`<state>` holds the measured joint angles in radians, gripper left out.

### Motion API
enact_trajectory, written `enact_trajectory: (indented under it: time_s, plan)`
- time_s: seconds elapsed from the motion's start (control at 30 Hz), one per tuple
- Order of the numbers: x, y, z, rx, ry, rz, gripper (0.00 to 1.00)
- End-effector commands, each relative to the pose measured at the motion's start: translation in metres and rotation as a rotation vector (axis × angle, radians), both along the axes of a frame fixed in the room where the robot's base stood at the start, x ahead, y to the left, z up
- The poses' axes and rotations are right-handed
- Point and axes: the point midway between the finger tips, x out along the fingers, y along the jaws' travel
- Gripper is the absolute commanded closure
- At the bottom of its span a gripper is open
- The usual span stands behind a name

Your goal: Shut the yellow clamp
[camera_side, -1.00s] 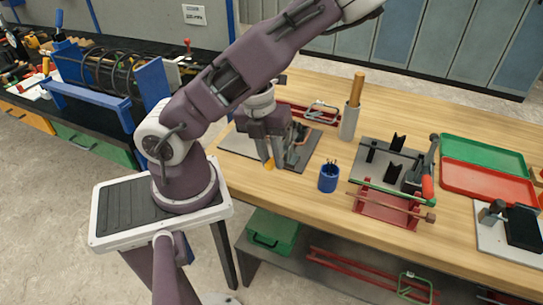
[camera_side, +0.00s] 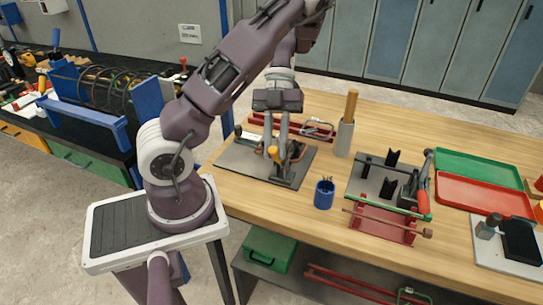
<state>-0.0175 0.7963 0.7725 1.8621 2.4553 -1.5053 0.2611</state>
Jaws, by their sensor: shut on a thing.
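The yellow clamp (camera_side: 273,153) stands on a dark grey plate (camera_side: 245,162) at the left of the wooden bench. Only its yellow-orange handle end shows clearly; the rest of it is grey and partly hidden by my fingers. My gripper (camera_side: 276,143) points down above the plate, its fingers shut on the clamp's handle just above the yellow tip. Grey and copper-coloured parts of the fixture show right beside the fingers. I cannot tell from this side whether the clamp's arm touches what lies under it.
A blue cup (camera_side: 324,194) stands in front of the plate. A grey holder (camera_side: 344,138) with a wooden handle stands behind it. A red-handled clamp (camera_side: 423,192) on another plate, a red rack (camera_side: 383,222) and green and red trays (camera_side: 480,188) are to the right.

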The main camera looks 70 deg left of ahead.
Motion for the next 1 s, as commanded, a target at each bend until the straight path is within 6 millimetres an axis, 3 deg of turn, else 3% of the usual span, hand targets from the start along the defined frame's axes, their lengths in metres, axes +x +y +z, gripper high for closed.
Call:
enact_trajectory:
  time_s: [0.5,1.0]
  plan:
    - [0.025,0.026,0.009,-0.276,0.276,0.0,1.0]
    - [0.032,0.033,0.01,-0.359,0.359,-0.001,1.0]
